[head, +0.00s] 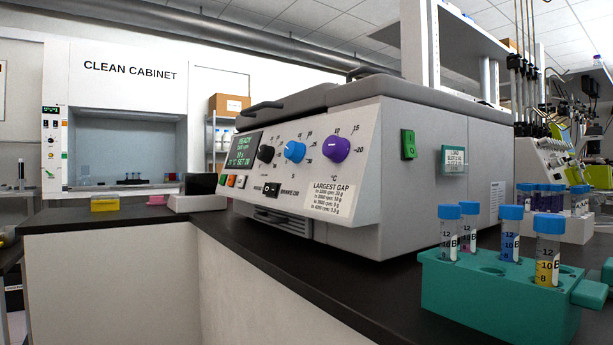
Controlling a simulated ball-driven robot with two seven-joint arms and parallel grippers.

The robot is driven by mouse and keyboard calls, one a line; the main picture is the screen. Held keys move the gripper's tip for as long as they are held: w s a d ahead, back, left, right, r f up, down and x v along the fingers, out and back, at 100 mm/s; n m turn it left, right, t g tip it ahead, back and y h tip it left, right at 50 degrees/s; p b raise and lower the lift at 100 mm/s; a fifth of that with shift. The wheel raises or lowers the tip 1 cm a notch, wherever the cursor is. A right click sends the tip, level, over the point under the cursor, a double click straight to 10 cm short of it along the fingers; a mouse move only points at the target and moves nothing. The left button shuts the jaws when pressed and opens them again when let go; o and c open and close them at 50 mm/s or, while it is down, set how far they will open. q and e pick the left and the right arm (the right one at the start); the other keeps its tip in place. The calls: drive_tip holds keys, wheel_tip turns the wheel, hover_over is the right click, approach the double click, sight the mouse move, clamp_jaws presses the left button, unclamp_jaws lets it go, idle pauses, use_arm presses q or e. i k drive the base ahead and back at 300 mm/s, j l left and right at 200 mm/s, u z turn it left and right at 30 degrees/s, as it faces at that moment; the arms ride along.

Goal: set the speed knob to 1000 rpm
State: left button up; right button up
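The white cell processor (385,190) stands on the black bench with its grey lid (350,92) down. Its sloped front panel carries a black knob (266,154), a blue knob (294,152) and a purple knob (336,149). The purple one has °C printed below it. The lettering by the black and blue knobs is too small to tell which one sets speed. A dark display (243,151) with green text sits left of the knobs; I cannot read an rpm value on it. Neither of my grippers is in view.
A teal rack (480,300) holding several blue-capped tubes stands at the right front of the black bench (290,275). A green switch (408,144) is on the processor's side. A yellow box (105,204) is on the bench at left. The space before the panel is clear.

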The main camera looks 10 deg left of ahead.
sight(266, 153)
drive_tip(key=i+j+z, duration=0.15)
drive_tip(key=z, duration=0.2)
drive_tip(key=i+j+z, duration=0.1)
drive_tip(key=j+z, duration=0.25)
drive_tip(key=i+j+z, duration=0.1)
drive_tip(key=z, duration=0.3)
